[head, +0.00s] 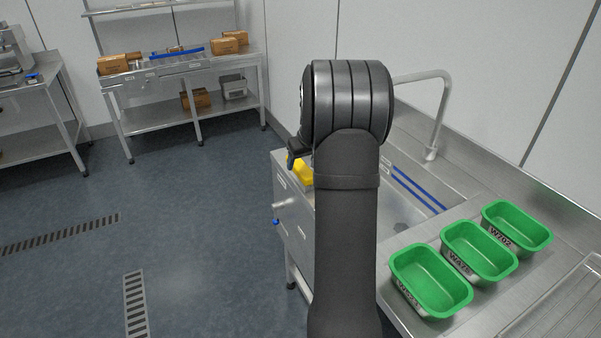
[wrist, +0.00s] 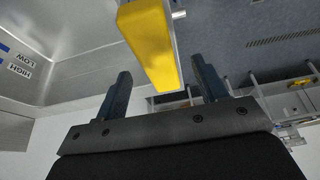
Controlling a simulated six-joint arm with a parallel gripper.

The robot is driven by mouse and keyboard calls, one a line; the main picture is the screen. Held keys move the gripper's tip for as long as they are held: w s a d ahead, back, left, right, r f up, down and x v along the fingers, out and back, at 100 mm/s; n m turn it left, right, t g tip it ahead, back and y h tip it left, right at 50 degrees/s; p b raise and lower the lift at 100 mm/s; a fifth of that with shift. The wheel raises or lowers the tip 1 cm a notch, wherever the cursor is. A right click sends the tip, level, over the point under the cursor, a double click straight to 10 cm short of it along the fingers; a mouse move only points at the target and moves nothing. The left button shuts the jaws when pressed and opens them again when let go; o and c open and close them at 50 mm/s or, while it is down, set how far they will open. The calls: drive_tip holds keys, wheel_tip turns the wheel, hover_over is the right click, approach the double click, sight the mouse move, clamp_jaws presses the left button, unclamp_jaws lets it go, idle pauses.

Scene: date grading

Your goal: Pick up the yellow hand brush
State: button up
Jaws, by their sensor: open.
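The yellow hand brush (head: 302,170) lies at the far left corner of the sink unit in the head view, partly hidden behind my arm. In the wrist view the yellow brush (wrist: 151,45) reaches down from the top edge, with its end between the lines of my two fingers. My gripper (wrist: 163,80) is open, with one dark finger on each side of the brush end and a gap visible on both sides. In the head view only a small dark part of my gripper (head: 293,156) shows beside the brush. I cannot tell whether any finger touches it.
A steel sink (head: 408,212) with a curved faucet (head: 436,110) lies right of my arm. Three green tubs (head: 430,281) stand on the steel counter at the right front. A steel table (head: 185,67) with cardboard boxes stands at the back left. The floor between is clear.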

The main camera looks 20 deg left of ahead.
sight(301, 166)
drive_tip(key=shift+w+x, duration=0.2)
drive_tip(key=shift+x, duration=2.55)
drive_tip(key=c, duration=1)
drive_tip(key=shift+c, duration=0.7)
drive_tip(key=shift+r, duration=0.2)
